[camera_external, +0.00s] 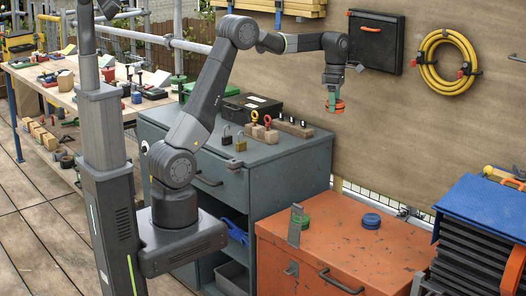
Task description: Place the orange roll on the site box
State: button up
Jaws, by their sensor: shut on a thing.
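My gripper (334,97) is shut on the orange roll (337,107) and holds it in the air. The orange roll is small, and the fingers hide part of it. The site box (340,252) is a worn orange chest with a closed lid at the lower right. The held roll is well above the box's height, near the back wall. A grey metal plate (295,225) stands upright at the lid's left side.
A grey cabinet (262,155) stands left of the box, with padlocks, eye bolts on blocks and a black case (250,107) on top. Stacked dark tiles under a blue cover (484,208) stand at the right. The lid's front and right are clear.

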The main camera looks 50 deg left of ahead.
jog(key=s+d+m+b, duration=0.2)
jog(key=s+d+m, duration=0.1)
jog(key=d, duration=0.8)
jog(key=s+d+m+b, duration=0.1)
jog(key=s+d+m, duration=0.2)
jog(key=d, duration=0.7)
jog(key=m+b, duration=0.4)
jog(key=m, duration=0.1)
send_over(380, 266)
notch_tip(380, 266, down, 36)
jog(key=shift+s+r, duration=0.1)
jog(key=shift+r, duration=0.1)
jog(key=shift+f, duration=0.15)
jog(key=o, duration=1)
jog(key=shift+o, duration=0.2)
